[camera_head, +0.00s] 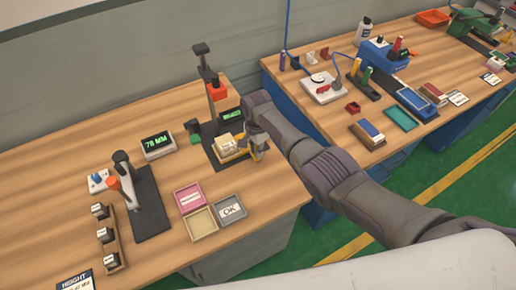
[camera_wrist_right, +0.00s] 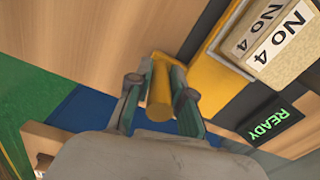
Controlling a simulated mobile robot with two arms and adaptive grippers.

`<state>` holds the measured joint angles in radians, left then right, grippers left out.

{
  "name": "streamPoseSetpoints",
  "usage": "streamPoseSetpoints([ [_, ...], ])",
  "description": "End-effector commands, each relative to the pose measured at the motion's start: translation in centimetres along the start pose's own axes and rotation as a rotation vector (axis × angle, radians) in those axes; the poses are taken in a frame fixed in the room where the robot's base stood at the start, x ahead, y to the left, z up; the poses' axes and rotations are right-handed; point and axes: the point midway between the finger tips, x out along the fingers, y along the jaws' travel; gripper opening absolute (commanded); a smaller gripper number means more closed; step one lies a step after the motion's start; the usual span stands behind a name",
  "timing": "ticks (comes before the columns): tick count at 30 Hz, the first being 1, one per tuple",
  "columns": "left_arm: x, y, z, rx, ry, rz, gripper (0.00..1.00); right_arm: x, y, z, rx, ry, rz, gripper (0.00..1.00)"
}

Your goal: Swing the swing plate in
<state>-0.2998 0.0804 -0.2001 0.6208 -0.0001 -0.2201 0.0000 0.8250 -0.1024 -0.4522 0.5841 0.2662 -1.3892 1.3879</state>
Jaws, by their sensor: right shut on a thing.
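My right gripper (camera_head: 257,149) reaches over the near bench beside a dark measuring stand (camera_head: 210,100). In the right wrist view its two green-padded fingers (camera_wrist_right: 160,84) are shut on an upright yellow handle (camera_wrist_right: 158,98). The yellow swing plate (camera_wrist_right: 206,62) shows beside the handle; the joint between them is not clear. A beige block (camera_wrist_right: 278,38) marked "NO 4" rests on the plate's side; in the head view this block (camera_head: 228,142) sits at the foot of the stand. The left gripper is not in view.
A display reading "READY" (camera_wrist_right: 273,128) is close to the gripper. Pink (camera_head: 188,197), cream (camera_head: 201,222) and grey "OK" (camera_head: 230,209) trays lie in front. A second stand (camera_head: 147,200) and a "70 MM" display (camera_head: 157,145) are left. Another crowded bench is right.

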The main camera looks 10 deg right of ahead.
Motion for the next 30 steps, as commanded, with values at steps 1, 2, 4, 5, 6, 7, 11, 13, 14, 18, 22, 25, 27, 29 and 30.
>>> streamPoseSetpoints([
  [1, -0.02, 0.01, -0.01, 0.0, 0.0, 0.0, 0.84, -0.11, -0.12, -0.01, 0.004, 0.001, -0.003, 0.0],
  [2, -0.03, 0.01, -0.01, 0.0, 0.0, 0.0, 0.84, -0.11, -0.13, 0.0, 0.006, 0.001, -0.003, 0.0],
  [4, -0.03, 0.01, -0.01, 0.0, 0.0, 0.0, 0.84, -0.1, -0.14, 0.02, 0.008, 0.001, -0.003, 0.0],
  [5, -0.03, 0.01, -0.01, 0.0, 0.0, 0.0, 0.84, -0.1, -0.15, 0.02, 0.008, 0.001, -0.003, 0.0],
  [6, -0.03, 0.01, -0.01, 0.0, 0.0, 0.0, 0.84, -0.1, -0.15, 0.02, 0.008, 0.001, -0.004, 0.0],
  [7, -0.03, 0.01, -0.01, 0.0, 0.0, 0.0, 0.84, -0.1, -0.15, 0.02, 0.008, 0.001, -0.004, 0.0],
  [11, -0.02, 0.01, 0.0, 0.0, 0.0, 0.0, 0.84, -0.11, -0.16, 0.03, 0.008, 0.001, -0.004, 0.0],
  [13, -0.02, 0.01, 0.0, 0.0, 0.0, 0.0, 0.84, -0.12, -0.17, 0.03, 0.008, 0.001, -0.004, 0.0],
  [14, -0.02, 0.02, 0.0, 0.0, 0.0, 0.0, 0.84, -0.12, -0.18, 0.03, 0.008, 0.001, -0.004, 0.0],
  [18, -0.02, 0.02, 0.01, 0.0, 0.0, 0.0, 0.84, -0.11, -0.16, 0.04, 0.007, 0.001, -0.004, 0.42],
  [22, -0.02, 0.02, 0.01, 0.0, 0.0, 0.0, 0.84, -0.07, -0.12, 0.05, 0.007, 0.0, -0.003, 0.45],
  [25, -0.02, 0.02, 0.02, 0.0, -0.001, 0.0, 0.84, -0.05, -0.1, 0.05, 0.007, 0.0, -0.002, 0.45],
  [27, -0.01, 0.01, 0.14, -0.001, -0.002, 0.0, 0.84, -0.07, -0.09, 0.05, 0.007, 0.0, -0.002, 0.45],
  [29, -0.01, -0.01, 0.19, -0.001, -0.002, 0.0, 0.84, -0.22, -0.12, 0.04, 0.007, 0.0, -0.003, 0.45],
  [30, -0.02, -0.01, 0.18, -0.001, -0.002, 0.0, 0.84, -0.43, -0.14, 0.03, 0.007, 0.0, -0.004, 0.45],
])
